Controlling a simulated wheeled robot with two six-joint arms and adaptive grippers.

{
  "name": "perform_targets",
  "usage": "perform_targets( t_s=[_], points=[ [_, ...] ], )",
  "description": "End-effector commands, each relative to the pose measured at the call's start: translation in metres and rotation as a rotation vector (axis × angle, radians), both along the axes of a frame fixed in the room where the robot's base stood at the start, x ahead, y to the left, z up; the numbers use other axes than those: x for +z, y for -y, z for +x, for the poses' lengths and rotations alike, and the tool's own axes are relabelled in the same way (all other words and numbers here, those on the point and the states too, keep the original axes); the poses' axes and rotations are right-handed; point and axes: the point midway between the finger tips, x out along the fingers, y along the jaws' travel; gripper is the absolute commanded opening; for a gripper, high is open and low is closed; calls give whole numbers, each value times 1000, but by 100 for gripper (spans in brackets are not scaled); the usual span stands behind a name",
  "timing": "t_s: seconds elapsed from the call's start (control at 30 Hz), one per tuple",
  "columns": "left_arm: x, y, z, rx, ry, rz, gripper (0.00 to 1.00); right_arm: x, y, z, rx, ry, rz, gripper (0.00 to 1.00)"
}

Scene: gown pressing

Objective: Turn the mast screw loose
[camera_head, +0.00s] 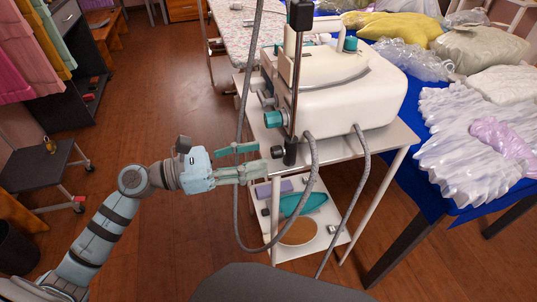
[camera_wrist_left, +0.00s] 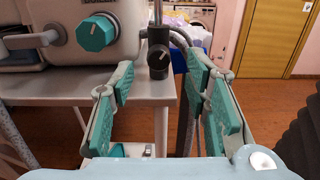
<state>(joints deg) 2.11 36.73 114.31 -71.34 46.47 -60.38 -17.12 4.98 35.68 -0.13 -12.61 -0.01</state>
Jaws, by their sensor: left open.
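The mast screw is a small dark knob (camera_head: 278,152) on the black clamp at the foot of the upright mast (camera_head: 297,85), beside the white steam boiler (camera_head: 350,100). In the left wrist view the knob (camera_wrist_left: 158,57) faces me, with a pale line across its face. My left gripper (camera_head: 262,160) is open, with green-padded fingers pointing at the knob from the left. In the left wrist view the knob shows between and just beyond the fingertips (camera_wrist_left: 160,72); they do not appear to touch it. My right gripper is not in view.
A teal knob (camera_wrist_left: 96,33) on the boiler sits up and left of the screw in the wrist view. A grey hose (camera_head: 240,200) loops beside my left gripper. The trolley's lower shelf (camera_head: 325,243) holds several items. A blue-covered table (camera_head: 425,190) with bagged clothes stands right.

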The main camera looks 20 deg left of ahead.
Motion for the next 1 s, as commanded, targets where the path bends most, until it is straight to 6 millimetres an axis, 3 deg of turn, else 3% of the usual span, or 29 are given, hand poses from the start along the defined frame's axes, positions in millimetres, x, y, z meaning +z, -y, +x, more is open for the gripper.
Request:
perform_targets(
  t_s=[0.2, 0.5, 0.53, 0.8, 1.0],
  points=[
    [1, 29, 19, 2, -2, 0, 43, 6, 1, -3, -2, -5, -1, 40],
    [0, 33, 22, 2, -5, 4, 43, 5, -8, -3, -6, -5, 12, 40],
    [-1, 33, 22, 3, -5, 4, 41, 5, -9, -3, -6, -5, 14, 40],
    [-1, 33, 22, 3, -5, 4, 0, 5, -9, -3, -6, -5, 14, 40],
    [0, 33, 22, 3, -10, 1, 0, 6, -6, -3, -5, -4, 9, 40]
  ],
)
